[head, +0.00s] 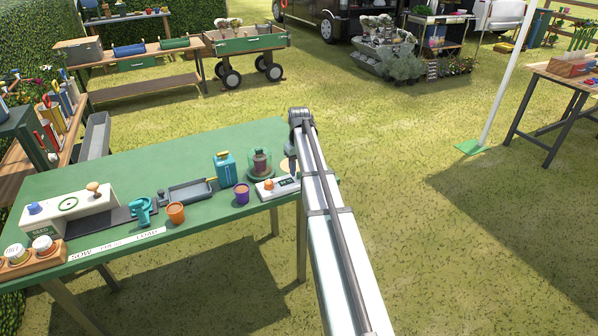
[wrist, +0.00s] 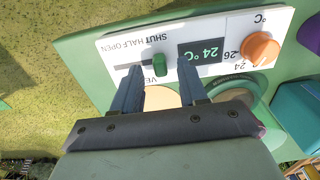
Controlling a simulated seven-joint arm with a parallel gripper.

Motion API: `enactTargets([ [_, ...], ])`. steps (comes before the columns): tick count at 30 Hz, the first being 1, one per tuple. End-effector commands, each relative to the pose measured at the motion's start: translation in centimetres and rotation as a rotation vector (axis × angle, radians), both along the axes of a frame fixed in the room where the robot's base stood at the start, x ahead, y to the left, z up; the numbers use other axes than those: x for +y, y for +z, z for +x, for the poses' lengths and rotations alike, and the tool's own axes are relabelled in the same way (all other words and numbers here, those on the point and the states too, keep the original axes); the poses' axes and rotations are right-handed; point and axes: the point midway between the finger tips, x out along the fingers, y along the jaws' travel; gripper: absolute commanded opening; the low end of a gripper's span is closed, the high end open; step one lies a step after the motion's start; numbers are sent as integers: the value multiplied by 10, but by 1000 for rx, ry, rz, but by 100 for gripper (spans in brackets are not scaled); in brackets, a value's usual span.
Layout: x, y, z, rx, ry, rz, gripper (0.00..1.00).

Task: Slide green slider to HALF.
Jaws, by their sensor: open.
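The green slider (wrist: 158,65) is a small upright knob on a white control panel (wrist: 222,30). Upside-down marks SHUT, HALF, OPEN run from right to left in the wrist view. The slider stands beside the SHUT mark, at the right end of its dark slot. My gripper (wrist: 160,76) is open, with one fingertip on each side of the slider and visible gaps to it. I cannot tell how far the tips are above the panel. In the head view the panel (head: 265,190) lies at the table's right end, partly hidden by my arm.
An orange dial (wrist: 259,49) and a 24 °C display (wrist: 203,52) share the panel. A glass dome (head: 261,162), a purple pot (head: 242,193) and a blue-green canister (head: 225,169) stand close by on the green table (head: 190,155). Open grass lies to the right.

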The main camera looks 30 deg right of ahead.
Motion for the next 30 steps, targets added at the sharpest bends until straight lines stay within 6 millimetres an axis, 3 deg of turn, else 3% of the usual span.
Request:
enactTargets([
  [6, 0, -14, 0, -1, 0, 0, 43],
  [16, 0, -16, 0, -1, 0, 0, 43],
  [30, 0, -15, 0, -1, 0, 0, 0],
])
